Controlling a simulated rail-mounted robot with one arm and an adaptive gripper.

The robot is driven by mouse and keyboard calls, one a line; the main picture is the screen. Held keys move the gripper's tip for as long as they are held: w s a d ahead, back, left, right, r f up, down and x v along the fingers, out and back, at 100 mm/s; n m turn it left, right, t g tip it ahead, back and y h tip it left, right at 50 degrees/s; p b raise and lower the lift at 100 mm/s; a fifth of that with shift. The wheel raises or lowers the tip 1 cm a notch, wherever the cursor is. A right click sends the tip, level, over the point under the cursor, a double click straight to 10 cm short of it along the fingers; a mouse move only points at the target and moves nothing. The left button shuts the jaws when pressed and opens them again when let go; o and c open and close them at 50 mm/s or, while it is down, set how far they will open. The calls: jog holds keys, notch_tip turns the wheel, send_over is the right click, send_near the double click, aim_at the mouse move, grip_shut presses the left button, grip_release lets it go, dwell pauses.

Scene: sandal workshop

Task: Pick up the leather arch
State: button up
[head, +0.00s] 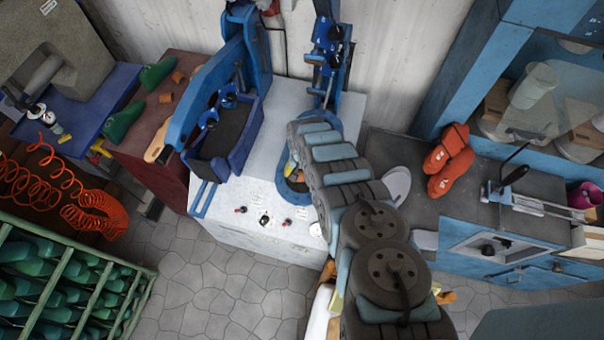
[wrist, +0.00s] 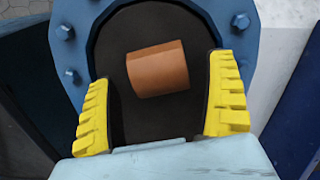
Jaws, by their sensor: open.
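The leather arch (wrist: 157,68) is a small orange-brown curved piece. In the wrist view it lies on a black pad (wrist: 120,40) framed by a blue bolted ring (wrist: 72,72) of a machine. My gripper (wrist: 161,70) is open, with one yellow ridged finger on each side of the arch. There is a gap between each finger and the arch, and nothing is held.
The ring belongs to a white machine (head: 262,205) with knobs on its front. A blue press (head: 222,130) stands left of the ring. Other small brown pieces (head: 178,77) and green shoe forms (head: 158,73) lie on a dark red table (head: 140,125). Orange shoe forms (head: 450,160) sit on the right bench.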

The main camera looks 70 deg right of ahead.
jog(key=shift+f, duration=0.15)
jog(key=shift+c, duration=0.4)
jog(key=c, duration=1)
jog(key=shift+r, duration=1.45)
jog(key=shift+s+a+r, duration=0.25)
jog(key=shift+s+r, duration=0.25)
jog(key=shift+r, duration=0.25)
jog(key=shift+s+a+r, duration=0.2)
jog(key=shift+s+r, duration=0.3)
jog(key=shift+r, duration=0.2)
jog(key=shift+s+a+r+p, duration=0.8)
jog(key=shift+s+r+p, duration=0.4)
jog(key=shift+s+p, duration=0.5)
jog(key=shift+s+a+r+p, duration=0.85)
jog(key=shift+s+r+p, duration=0.3)
jog(key=shift+s+p, duration=0.55)
jog(key=shift+s+a+r+p, duration=0.8)
jog(key=shift+s+r+p, duration=0.55)
jog(key=shift+s, duration=0.55)
